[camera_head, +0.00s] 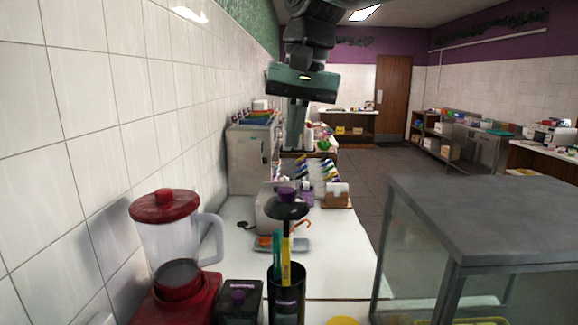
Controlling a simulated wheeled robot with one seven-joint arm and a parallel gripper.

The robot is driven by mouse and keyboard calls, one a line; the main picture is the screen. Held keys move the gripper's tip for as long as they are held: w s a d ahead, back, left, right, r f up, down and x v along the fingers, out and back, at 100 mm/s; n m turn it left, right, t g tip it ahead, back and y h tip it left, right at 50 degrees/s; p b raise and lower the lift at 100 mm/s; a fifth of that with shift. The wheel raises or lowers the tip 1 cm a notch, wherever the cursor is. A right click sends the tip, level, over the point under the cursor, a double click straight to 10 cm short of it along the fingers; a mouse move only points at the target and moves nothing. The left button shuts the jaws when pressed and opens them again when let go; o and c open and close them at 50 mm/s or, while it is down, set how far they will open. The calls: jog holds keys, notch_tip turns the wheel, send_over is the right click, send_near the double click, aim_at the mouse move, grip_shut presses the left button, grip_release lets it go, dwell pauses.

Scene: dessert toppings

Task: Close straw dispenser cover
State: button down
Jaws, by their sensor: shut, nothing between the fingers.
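The straw dispenser (287,298) is a black cylinder standing upright on the white counter at the bottom centre. Green and yellow straws (286,262) stick up out of it. Any contact of the cover with the straws is hard to tell.
A red blender (177,240) and a black box (239,302) stand left of the dispenser. A glass case with a grey top (480,215) fills the right. A small tray (290,244) and a metal machine (250,155) stand behind. The tiled wall (90,130) bounds the left.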

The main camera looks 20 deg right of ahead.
aim_at(289, 190)
notch_tip(289, 190, up, 4)
jog(key=w+d+m, duration=0.1)
jog(key=w+d, duration=0.1)
jog(key=d, duration=0.1)
jog(key=f+p, duration=0.1)
jog(key=f, duration=0.3)
jog(key=w+a+f+p, duration=0.1)
jog(key=f, duration=0.4)
jog(key=w+f+p, duration=0.1)
jog(key=f, duration=0.3)
jog(key=shift+w+a+f, duration=0.1)
jog(key=shift+a+f, duration=0.25)
jog(key=shift+f, duration=0.1)
notch_tip(289, 190, down, 17)
jog(key=b, duration=0.9)
jog(key=shift+r, duration=0.2)
